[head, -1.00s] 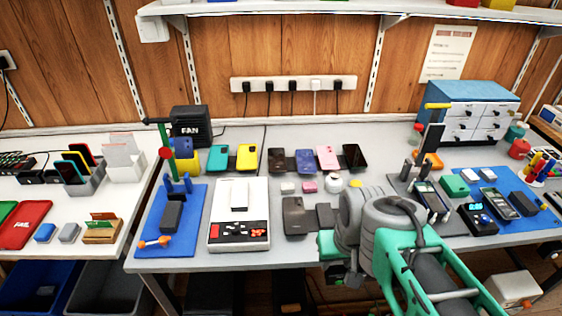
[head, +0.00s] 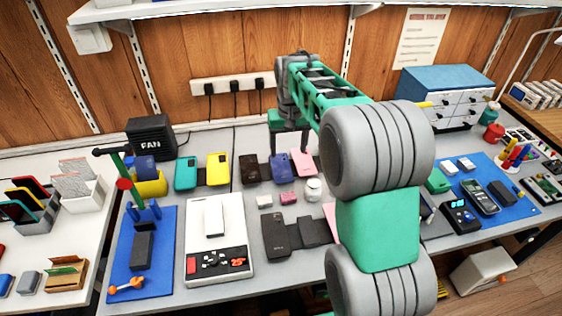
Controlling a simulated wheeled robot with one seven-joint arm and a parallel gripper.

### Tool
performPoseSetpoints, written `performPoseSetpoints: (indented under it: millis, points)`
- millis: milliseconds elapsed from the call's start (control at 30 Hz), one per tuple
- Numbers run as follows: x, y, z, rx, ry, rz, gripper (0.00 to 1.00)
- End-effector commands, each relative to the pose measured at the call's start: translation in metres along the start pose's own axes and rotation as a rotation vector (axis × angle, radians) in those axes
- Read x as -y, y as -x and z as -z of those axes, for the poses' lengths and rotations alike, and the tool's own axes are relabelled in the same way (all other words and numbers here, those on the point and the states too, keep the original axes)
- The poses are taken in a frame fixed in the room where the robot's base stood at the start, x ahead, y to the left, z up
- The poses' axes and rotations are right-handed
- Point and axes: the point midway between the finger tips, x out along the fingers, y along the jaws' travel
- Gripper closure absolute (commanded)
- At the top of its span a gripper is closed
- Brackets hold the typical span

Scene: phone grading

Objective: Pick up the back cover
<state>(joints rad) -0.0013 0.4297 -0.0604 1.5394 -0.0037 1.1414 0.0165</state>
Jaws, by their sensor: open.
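A row of phone-shaped covers stands at the back of the grey bench: teal (head: 186,173), yellow (head: 217,169), dark brown (head: 250,168), blue (head: 279,167) and pink (head: 302,161). Two dark flat pieces, a larger one (head: 276,235) and a smaller one (head: 314,232), lie nearer the front. I cannot tell which of these is the back cover. My gripper (head: 289,143) is open and empty, pointing down over the blue and pink covers. Its fingertips look close above or behind their tops; contact cannot be judged. My arm hides part of the bench to the right.
Small blocks (head: 288,197) and a white jar (head: 313,190) sit in front of the covers. A blue mat with gadgets (head: 510,195) is at the right. A power strip (head: 222,86) is on the wall.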

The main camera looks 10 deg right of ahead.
Motion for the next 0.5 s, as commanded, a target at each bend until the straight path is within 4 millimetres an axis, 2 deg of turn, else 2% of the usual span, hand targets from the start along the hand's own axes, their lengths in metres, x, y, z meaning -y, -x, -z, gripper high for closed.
performPoseSetpoints:
  millis: [33,100,200,333,500]
  points:
    - [0.000,-0.011,0.025,0.023,-0.003,-0.001,0.31]
    - [-0.001,-0.032,0.053,0.044,-0.009,-0.002,0.31]
    - [-0.002,-0.061,0.080,0.070,-0.015,-0.003,0.31]
    - [-0.002,-0.088,0.097,0.087,-0.020,-0.003,0.31]
    - [-0.002,-0.109,0.100,0.094,-0.021,-0.004,0.31]
